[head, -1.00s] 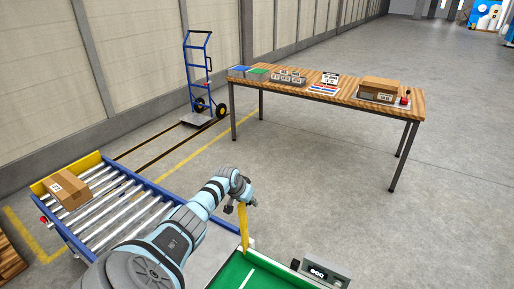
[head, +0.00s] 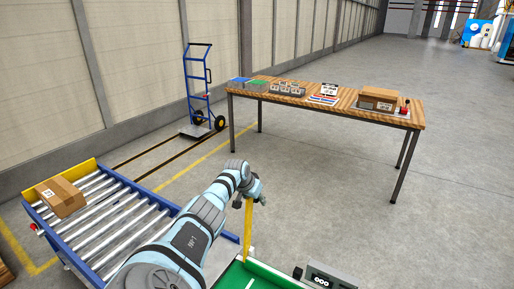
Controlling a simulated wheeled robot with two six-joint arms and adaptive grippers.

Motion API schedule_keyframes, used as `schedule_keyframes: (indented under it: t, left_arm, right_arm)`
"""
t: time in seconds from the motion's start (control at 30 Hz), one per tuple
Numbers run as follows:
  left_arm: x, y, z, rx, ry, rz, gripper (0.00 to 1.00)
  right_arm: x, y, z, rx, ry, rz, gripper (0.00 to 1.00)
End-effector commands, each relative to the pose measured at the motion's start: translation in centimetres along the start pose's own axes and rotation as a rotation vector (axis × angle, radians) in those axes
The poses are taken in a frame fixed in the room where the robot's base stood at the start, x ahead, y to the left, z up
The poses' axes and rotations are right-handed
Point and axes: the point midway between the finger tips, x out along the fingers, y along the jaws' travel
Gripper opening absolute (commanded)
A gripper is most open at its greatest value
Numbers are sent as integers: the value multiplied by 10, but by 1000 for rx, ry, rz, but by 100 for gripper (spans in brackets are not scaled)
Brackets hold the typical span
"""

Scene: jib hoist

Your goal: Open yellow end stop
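The yellow end stop (head: 248,231) shows as a narrow yellow bar, standing nearly upright at the edge of the green belt (head: 238,277), close to the end of the roller conveyor. My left gripper (head: 251,197) is at the top of this bar and appears to touch it. The fingers are small and dark here, so I cannot tell whether they are closed around the bar or only against it. My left arm hides part of the rollers and the near conveyor end. My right gripper is not in view.
A cardboard box (head: 60,197) lies on the roller conveyor (head: 112,222) at the left. A grey control box (head: 328,276) stands right of the belt. A wooden table (head: 330,102) and a blue hand truck (head: 196,85) stand farther back. The floor between is clear.

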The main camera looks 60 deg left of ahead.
Motion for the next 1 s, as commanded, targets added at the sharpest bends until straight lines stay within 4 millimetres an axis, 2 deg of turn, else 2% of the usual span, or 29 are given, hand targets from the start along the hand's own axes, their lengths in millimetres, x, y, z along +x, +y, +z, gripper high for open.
schedule_keyframes:
  t: [0.33,0.47,0.6,0.83,1.0]
  left_arm:
    - [-2,-1,-1,1,3,-2,44]
    - [-10,-4,-2,1,7,-7,44]
    - [-33,-1,-1,10,3,-5,44]
    - [-97,-4,0,10,0,-11,44]
    - [-118,-1,-1,3,0,-4,44]
  right_arm:
    - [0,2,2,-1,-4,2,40]
    - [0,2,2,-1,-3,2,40]
    - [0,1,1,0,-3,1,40]
    - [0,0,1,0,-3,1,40]
    - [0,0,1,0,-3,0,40]
